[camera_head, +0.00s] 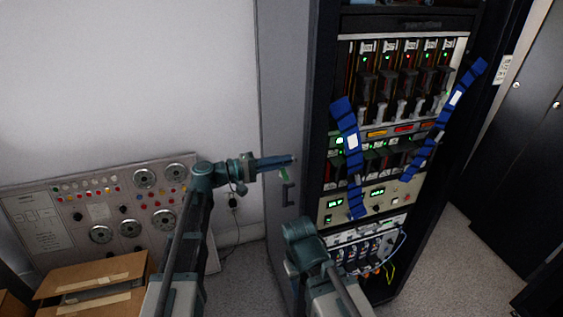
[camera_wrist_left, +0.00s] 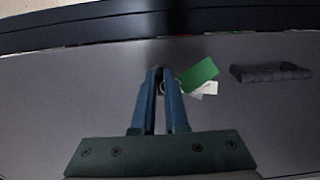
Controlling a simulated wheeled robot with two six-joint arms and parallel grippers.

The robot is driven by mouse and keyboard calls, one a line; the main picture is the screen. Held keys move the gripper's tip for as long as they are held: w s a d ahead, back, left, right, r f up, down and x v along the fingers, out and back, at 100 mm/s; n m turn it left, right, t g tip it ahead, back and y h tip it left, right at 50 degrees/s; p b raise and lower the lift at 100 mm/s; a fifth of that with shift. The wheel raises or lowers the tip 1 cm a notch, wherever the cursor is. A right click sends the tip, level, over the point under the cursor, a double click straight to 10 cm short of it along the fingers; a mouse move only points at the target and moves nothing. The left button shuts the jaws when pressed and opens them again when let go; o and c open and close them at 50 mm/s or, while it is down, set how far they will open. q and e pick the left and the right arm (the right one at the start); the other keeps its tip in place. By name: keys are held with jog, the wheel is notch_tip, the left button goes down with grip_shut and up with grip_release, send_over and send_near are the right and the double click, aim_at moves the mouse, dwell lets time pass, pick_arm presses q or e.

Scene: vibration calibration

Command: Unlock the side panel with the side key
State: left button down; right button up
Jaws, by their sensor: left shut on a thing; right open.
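The grey side panel (camera_head: 285,110) forms the left side of the tall black rack, with a dark handle (camera_head: 288,194) on it. The panel fills most of the left wrist view (camera_wrist_left: 70,100), with the handle (camera_wrist_left: 270,72) right of the fingers. My left gripper (camera_head: 293,160) is shut on the side key in front of the panel, above the handle. The key's green tag (camera_wrist_left: 198,75) and a white tag (camera_wrist_left: 207,89) show beside the fingertips (camera_wrist_left: 158,72). The key's shaft is hidden; I cannot tell whether it touches the lock. My right gripper (camera_head: 300,233) is low before the rack, its fingers unclear.
The rack front holds lit modules (camera_head: 400,85) and two blue straps (camera_head: 347,125) (camera_head: 455,100). A control panel (camera_head: 110,210) with dials stands at the left, behind a cardboard box (camera_head: 95,275). Dark cabinets (camera_head: 520,160) stand at the right. Carpet (camera_head: 455,260) is clear between rack and cabinets.

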dwell(0.6)
pick_arm(q)
jog(key=c, duration=1)
grip_release()
jog(key=shift+o, duration=0.3)
